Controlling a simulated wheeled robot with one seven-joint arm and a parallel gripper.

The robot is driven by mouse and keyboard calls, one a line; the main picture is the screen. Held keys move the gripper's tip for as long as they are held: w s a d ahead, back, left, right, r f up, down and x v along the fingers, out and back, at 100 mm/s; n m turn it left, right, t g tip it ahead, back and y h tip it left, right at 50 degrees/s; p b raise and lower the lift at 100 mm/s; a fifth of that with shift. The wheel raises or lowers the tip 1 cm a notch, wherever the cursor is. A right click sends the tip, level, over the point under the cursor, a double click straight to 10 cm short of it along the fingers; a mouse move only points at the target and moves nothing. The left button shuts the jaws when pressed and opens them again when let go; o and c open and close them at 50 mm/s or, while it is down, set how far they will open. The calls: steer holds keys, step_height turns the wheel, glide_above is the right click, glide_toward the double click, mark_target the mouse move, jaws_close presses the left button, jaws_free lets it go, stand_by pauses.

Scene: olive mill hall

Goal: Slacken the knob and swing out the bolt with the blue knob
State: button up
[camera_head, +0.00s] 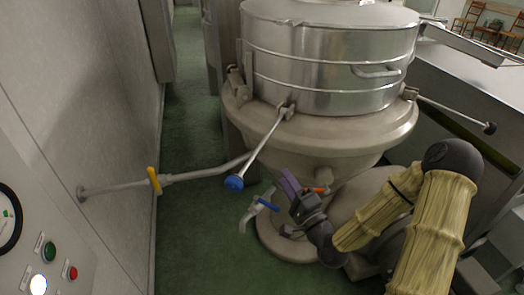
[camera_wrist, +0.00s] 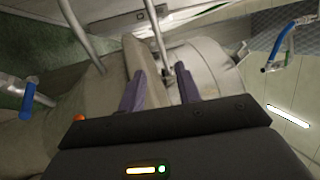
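The bolt with the blue knob (camera_head: 233,183) is hinged at the rim bracket (camera_head: 287,111) of the steel vessel (camera_head: 330,65). In the head view it leans out and down from the rim, with the knob at its free lower end, clear of the lid. My gripper (camera_head: 292,184) is right of the knob and apart from it, low in front of the vessel's base. In the wrist view its two purple fingers (camera_wrist: 160,88) stand apart with nothing held. A metal rod (camera_wrist: 157,35), seemingly this bolt, shows beyond them; its knob is not seen there.
Another bolt with a dark knob (camera_head: 489,127) sticks out at the right. A tap with a blue lever (camera_head: 267,204) and an orange lever (camera_head: 316,189) are close to my gripper. A pipe with a yellow valve handle (camera_head: 154,181) crosses to the left wall. Green floor is open behind.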

mark_target(262, 142)
steer(key=p+x, duration=0.4)
steer(key=x, duration=1)
steer(key=shift+w+a+r+p, duration=0.1)
steer(key=shift+w+p, duration=0.15)
steer(key=shift+p, duration=0.1)
steer(key=shift+c, duration=0.3)
jaws_close()
